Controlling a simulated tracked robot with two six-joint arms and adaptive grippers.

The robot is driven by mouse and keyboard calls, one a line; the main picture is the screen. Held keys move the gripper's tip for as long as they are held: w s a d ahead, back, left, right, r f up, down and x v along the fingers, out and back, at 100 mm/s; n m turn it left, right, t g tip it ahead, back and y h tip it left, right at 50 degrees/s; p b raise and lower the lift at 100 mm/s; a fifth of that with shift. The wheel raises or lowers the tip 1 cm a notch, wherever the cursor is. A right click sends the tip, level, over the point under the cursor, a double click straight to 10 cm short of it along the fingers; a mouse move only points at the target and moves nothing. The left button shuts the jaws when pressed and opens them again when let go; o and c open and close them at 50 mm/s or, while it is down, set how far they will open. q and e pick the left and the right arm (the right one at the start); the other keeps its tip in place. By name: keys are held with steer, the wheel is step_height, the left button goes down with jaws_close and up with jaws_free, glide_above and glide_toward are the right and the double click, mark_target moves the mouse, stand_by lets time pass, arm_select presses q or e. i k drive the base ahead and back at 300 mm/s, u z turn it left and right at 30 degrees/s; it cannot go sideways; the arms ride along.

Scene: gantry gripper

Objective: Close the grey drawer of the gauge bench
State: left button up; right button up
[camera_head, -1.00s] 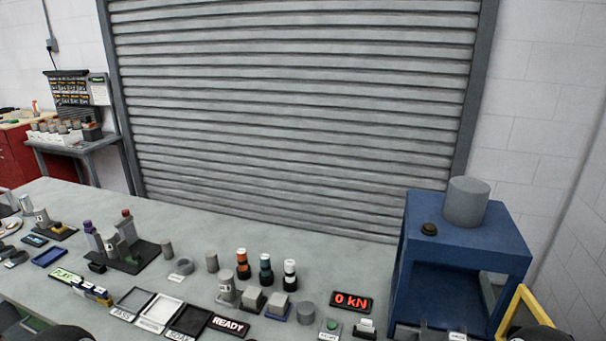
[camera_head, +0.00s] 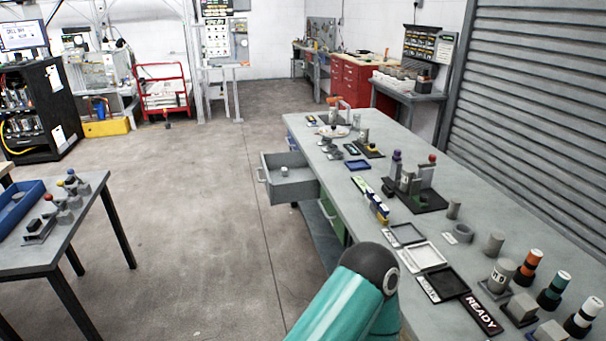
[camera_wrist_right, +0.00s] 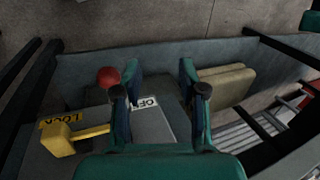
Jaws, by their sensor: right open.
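The grey drawer (camera_head: 290,190) of the gauge bench (camera_head: 415,185) stands pulled out from the bench's left side in the head view. Its handle (camera_head: 262,176) is on the front face, toward the open floor. A small grey cylinder (camera_head: 284,177) sits inside it. My right gripper (camera_wrist_right: 160,92) shows in the right wrist view with its two fingers apart and nothing between them. It is over a grey panel with a yellow lever (camera_wrist_right: 70,138) and a red knob (camera_wrist_right: 108,77), and the drawer does not show there. My left gripper is not in view.
A teal arm link of mine fills the bottom middle of the head view. A table (camera_head: 85,232) with a blue tray (camera_head: 18,205) stands at the left. Bare floor (camera_head: 195,200) lies between it and the drawer. Small parts crowd the bench top.

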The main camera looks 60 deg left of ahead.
mark_target(301, 184)
steer(key=z, duration=0.15)
steer(key=k, duration=0.6)
steer(key=u, duration=1.15)
steer(key=i, duration=0.2)
steer(key=u, duration=1.45)
steer(key=i, duration=0.85)
steer(key=z, duration=0.45)
